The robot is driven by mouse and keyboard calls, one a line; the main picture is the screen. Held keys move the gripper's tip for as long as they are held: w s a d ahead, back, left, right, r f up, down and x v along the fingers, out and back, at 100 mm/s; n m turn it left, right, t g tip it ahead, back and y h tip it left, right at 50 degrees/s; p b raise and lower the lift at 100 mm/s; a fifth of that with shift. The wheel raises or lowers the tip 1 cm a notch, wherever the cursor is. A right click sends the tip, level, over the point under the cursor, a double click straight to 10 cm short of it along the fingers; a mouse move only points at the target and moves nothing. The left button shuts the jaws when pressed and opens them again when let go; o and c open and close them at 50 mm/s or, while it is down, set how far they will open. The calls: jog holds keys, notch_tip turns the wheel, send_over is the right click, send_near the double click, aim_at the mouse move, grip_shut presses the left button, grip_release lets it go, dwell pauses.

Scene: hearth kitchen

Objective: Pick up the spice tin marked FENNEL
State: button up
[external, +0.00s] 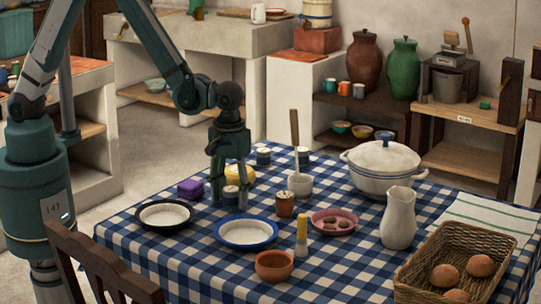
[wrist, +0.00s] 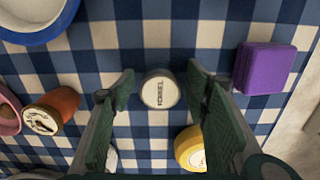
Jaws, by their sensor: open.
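The spice tin (wrist: 160,90) has a pale round lid with dark lettering that appears to read FENNEL. It stands upright on the checked tablecloth in the wrist view. In the external view the same tin (external: 231,196) has a dark body and stands below my gripper. My gripper (wrist: 160,82) is open, pointing down, with one green finger on each side of the tin. Gaps show between both fingers and the lid in the wrist view. My gripper (external: 230,186) partly hides the tin in the external view.
A purple block (wrist: 264,68) lies right of the tin, with a yellow object (wrist: 189,150) below it. An orange jar (wrist: 58,104) stands to the left. A blue-rimmed plate (external: 248,233) lies in front. Other tins (external: 263,156) stand behind; a white tureen (external: 384,168) is farther right.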

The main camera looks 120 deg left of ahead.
aim_at(231, 189)
dwell(0.5)
jog(key=c, duration=1)
jog(key=shift+r, duration=0.1)
jog(key=shift+r+p, duration=1)
jog(key=shift+r, duration=3.9)
